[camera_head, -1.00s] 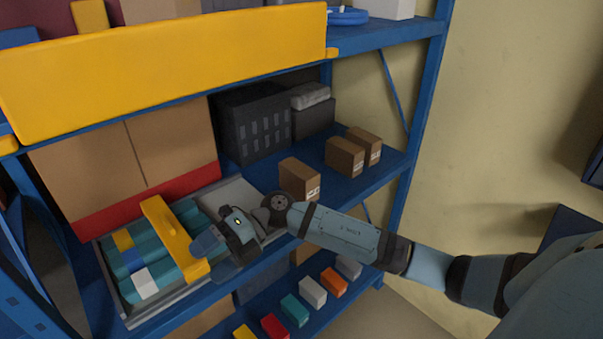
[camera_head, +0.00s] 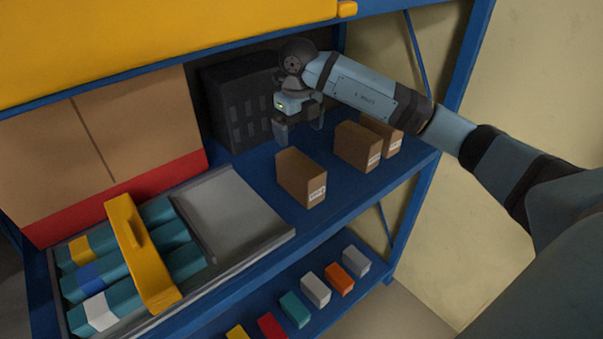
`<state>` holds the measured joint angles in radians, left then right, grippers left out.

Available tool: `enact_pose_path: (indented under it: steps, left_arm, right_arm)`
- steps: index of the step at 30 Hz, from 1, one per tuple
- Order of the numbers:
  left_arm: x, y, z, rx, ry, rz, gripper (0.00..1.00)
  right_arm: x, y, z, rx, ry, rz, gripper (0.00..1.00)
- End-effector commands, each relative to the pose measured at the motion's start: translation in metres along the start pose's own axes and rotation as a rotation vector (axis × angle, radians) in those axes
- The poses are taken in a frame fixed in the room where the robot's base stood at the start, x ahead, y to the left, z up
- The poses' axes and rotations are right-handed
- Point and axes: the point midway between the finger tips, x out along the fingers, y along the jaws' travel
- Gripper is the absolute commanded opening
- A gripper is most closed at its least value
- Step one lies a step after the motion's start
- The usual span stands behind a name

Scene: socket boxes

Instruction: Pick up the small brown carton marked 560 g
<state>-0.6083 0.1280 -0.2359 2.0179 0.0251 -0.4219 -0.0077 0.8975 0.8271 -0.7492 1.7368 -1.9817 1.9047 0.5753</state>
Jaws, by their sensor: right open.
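Several small brown cartons would fit the name; three stand upright on the blue middle shelf. The left carton (camera_head: 296,176) stands apart from the other two. The middle carton (camera_head: 357,146) and the right carton (camera_head: 384,134) stand close together. White labels show on their fronts, but the print is too small to read, so I cannot tell which is marked 560 g. My right gripper (camera_head: 299,132) is open and empty, fingers pointing down, just above and behind the left carton in the picture, apart from it. My left gripper is not in view.
A black crate (camera_head: 237,112) stands at the back. A grey tray (camera_head: 235,215) with teal packs and a yellow handle bar (camera_head: 140,252) lies to the left. The blue shelf (camera_head: 345,192) is bare around the cartons. A blue upright (camera_head: 440,115) bounds the right.

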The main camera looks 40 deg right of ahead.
Motion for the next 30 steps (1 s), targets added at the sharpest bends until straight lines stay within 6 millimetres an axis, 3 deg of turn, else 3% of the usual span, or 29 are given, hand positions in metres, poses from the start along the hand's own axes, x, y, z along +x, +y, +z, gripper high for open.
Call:
enact_pose_path:
  steps: [9,19,27,30]
  left_arm:
    - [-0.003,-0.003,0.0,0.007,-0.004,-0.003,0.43]
    - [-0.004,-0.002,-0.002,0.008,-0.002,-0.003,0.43]
    - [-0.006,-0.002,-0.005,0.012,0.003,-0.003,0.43]
    - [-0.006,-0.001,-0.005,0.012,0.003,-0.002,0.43]
  right_arm:
    - [0.06,0.001,-0.001,-0.001,0.004,0.004,0.94]
    - [0.083,0.002,-0.003,-0.003,0.003,0.005,0.94]
    - [0.121,0.003,-0.007,-0.002,0.003,0.005,0.94]
    - [0.125,0.002,-0.007,-0.003,0.002,0.004,0.94]
